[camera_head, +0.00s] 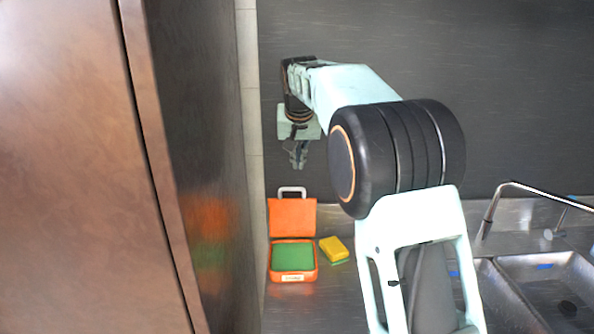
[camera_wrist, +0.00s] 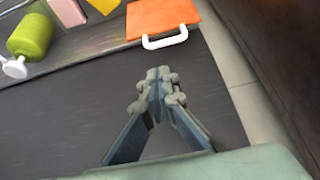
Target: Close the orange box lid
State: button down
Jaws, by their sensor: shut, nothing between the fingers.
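The orange box (camera_head: 293,275) stands on the metal counter in the head view, with green inside its base. Its orange lid (camera_head: 292,217) is open, swung up at the back, with a white handle (camera_head: 291,191) on the lid's far edge. In the wrist view the lid (camera_wrist: 162,18) and its white handle (camera_wrist: 165,40) show at the top. My gripper (camera_head: 298,163) is shut and empty, apart from the lid and beyond its handle. In the wrist view my gripper's fingertips (camera_wrist: 158,75) are together, pointing toward the handle.
A yellow and green sponge (camera_head: 334,249) lies right of the box. A tall brown cabinet (camera_head: 90,170) stands close on the left. A sink (camera_head: 545,285) and faucet (camera_head: 490,208) are at the right. A green bottle (camera_wrist: 30,38) and a pink item (camera_wrist: 67,12) show in the wrist view.

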jog(key=p+x, duration=0.1)
jog(key=x, duration=0.8)
jog(key=shift+d+f, duration=0.1)
jog(key=shift+f, duration=0.15)
jog(key=shift+f, duration=0.1)
